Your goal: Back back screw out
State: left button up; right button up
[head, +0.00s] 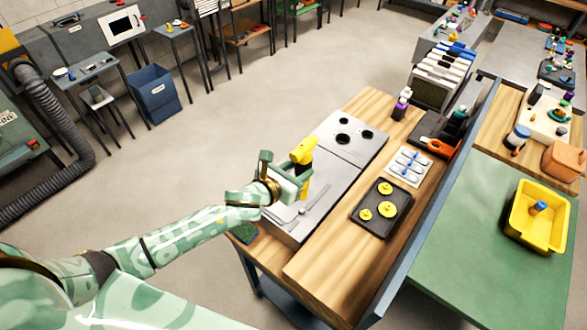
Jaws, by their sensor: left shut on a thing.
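My left gripper (296,183) reaches in over the near left part of a grey metal unit (345,152) on the wooden bench. It is shut on a yellow tool (302,152) that looks like a powered screwdriver, standing roughly upright. The tool's lower end is partly hidden by the gripper, and I cannot tell whether it touches the unit. The unit has dark round openings at its far end. No screw can be made out at this size. My right gripper is not in view.
A dark tray (371,222) with yellow round parts lies right of the unit, beside a white card (408,166) with blue-marked pieces. A purple bottle (400,108) stands behind. A yellow bin (522,222) sits on the green table (450,245). The bench's near right end is clear.

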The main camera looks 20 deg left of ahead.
pick_arm(q)
jog(key=shift+d+f+b, duration=0.1)
jog(key=shift+f+b, duration=0.2)
jog(key=shift+f, duration=0.1)
notch_tip(320, 180, down, 7)
jog(key=b, duration=0.6)
jog(key=shift+r, duration=0.2)
dwell(0.7)
jog(key=shift+f, duration=0.35)
dwell(0.8)
